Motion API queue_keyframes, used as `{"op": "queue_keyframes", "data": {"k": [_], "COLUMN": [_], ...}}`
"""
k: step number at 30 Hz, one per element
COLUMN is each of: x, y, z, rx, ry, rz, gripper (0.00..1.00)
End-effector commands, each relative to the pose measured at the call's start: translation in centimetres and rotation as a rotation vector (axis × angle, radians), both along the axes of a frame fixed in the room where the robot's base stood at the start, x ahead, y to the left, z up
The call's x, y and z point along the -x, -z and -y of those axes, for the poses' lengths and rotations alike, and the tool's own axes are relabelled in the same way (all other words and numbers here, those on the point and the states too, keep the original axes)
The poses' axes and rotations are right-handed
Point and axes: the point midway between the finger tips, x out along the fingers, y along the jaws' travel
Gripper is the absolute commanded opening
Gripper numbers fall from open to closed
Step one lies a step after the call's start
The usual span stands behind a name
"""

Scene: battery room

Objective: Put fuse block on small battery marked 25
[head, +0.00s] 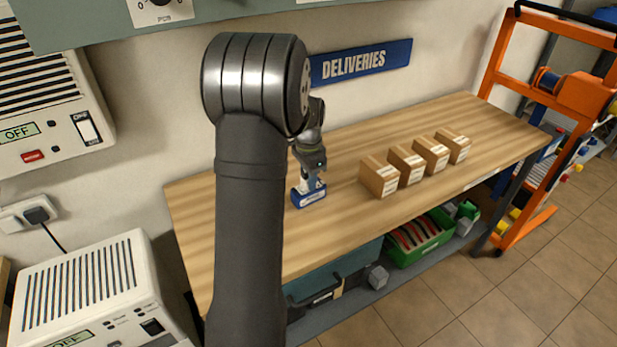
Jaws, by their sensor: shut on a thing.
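My gripper (311,178) points down over the left part of the wooden bench and is shut on a small blue and white block (308,198). The block is at or just above the bench top; I cannot tell whether it touches. It bears a label too small to read, so I cannot tell for sure that it is the fuse block. No small battery marked 25 can be made out. My own arm hides part of the bench's left side.
Several cardboard boxes (404,164) stand in a row on the wooden bench (345,226), right of my gripper. A green crate (418,238) sits on the shelf below. An orange trolley (500,62) stands at the right. The bench's right end is clear.

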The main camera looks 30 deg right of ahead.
Motion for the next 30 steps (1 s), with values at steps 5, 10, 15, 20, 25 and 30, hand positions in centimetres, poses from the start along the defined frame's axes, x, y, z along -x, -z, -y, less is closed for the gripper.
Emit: {"op": "queue_keyframes", "data": {"k": [5,10,15,20,25,30], "x": [0.0,0.0,0.0,0.0,-0.1,0.0], "y": [0.2,0.1,-0.3,-2.7,-6.5,-9.8], "z": [0.0,0.0,0.0,0.0,0.0,0.0], "rx": [-0.001,-0.001,0.001,0.002,0.003,0.002], "ry": [0.0,0.0,0.0,0.0,0.0,0.0], "rz": [-0.001,-0.001,0.001,0.003,0.004,0.002], "gripper": [0.49,0.49,0.49,0.49,0.49,0.49]}}
